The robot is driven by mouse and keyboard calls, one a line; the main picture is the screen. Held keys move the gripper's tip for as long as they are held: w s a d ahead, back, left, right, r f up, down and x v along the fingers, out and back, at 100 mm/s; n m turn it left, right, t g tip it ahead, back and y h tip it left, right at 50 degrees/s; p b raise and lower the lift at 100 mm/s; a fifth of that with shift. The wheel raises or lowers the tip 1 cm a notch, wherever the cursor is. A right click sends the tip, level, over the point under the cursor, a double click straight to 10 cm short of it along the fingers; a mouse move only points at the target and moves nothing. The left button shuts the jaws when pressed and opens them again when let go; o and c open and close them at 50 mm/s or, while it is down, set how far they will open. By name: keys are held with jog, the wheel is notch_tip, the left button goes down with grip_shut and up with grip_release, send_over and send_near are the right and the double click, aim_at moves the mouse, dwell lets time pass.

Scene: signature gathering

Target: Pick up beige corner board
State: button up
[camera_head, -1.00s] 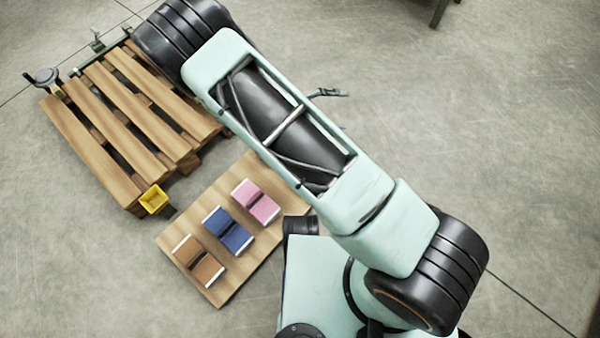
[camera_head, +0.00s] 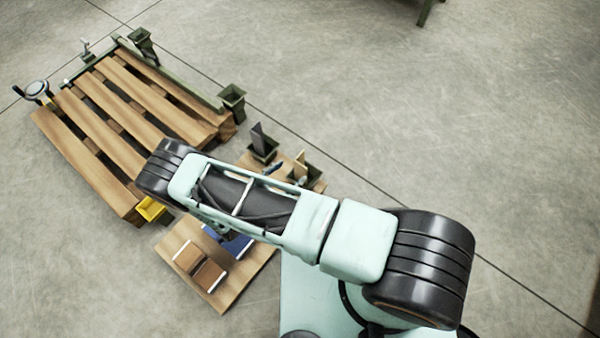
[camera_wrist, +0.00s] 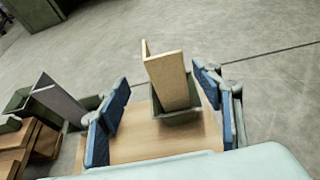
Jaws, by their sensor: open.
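The beige corner board (camera_wrist: 172,82) stands upright in a dark green holder (camera_wrist: 178,116) on a wooden board, in the wrist view. It also shows small in the head view (camera_head: 300,165), to the right of a dark grey corner board (camera_head: 258,138). My gripper (camera_wrist: 158,92) is open, with its blue finger pads to the left and right of the beige board in the picture. Whether the board is between the pads in depth I cannot tell. In the head view my arm hides most of the gripper, and a blue finger (camera_head: 273,168) shows just beyond the forearm.
The grey corner board (camera_wrist: 60,100) stands in its own holder left of the gripper. A wooden pallet (camera_head: 85,130) with green rails lies at left in the head view. Brown (camera_head: 200,268) and blue (camera_head: 234,244) blocks lie on the wooden board (camera_head: 222,294). Open floor lies beyond.

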aim_at(300, 166)
jog(key=b+x, duration=0.1)
jog(key=x, duration=0.2)
jog(key=b+x, duration=0.1)
jog(key=x, duration=0.2)
jog(key=shift+s+d+r, duration=0.15)
jog(key=shift+s+d, duration=0.1)
jog(key=shift+d, duration=0.05)
jog(key=shift+c, duration=0.4)
jog(key=shift+r, duration=0.1)
jog(key=c, duration=1.3)
